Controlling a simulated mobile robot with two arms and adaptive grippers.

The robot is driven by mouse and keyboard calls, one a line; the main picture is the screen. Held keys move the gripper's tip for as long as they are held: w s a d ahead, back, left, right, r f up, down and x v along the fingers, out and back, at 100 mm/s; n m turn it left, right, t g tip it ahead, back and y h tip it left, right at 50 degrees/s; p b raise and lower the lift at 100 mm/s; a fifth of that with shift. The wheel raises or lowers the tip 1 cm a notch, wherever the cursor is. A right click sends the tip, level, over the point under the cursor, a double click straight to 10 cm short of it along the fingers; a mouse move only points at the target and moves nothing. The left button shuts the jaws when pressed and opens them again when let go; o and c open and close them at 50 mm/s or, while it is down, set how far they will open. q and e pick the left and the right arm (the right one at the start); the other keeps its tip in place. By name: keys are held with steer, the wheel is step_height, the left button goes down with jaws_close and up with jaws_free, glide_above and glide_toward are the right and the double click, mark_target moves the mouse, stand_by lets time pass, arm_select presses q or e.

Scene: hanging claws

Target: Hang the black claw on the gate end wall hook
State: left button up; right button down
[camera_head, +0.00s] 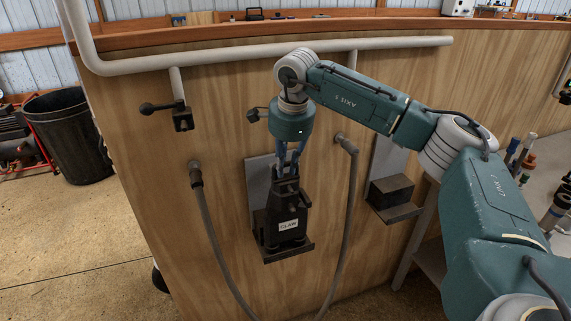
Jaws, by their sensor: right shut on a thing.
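The black claw (282,211), a boxy black tool with a white "CLAW" label, is upright against a grey metal wall plate (258,172) with a dark ledge (288,253) at its foot. Its base is at the ledge; I cannot tell if it rests on it or hangs just clear. My right gripper (288,170) points down from above and is shut on the top of the claw. Its fingers look bluish and are partly hidden by my wrist. My left gripper is not in view.
A second wall plate with a ledge (400,212) and a black block (391,190) is to the right. Grey hoses (214,236) hang on both sides of the claw. A pipe (240,56) runs above. A black bin (69,140) stands left on open floor.

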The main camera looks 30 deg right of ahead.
steer(key=c, duration=1.5)
jaws_free()
steer(key=shift+r, duration=0.1)
steer(key=shift+c, duration=0.2)
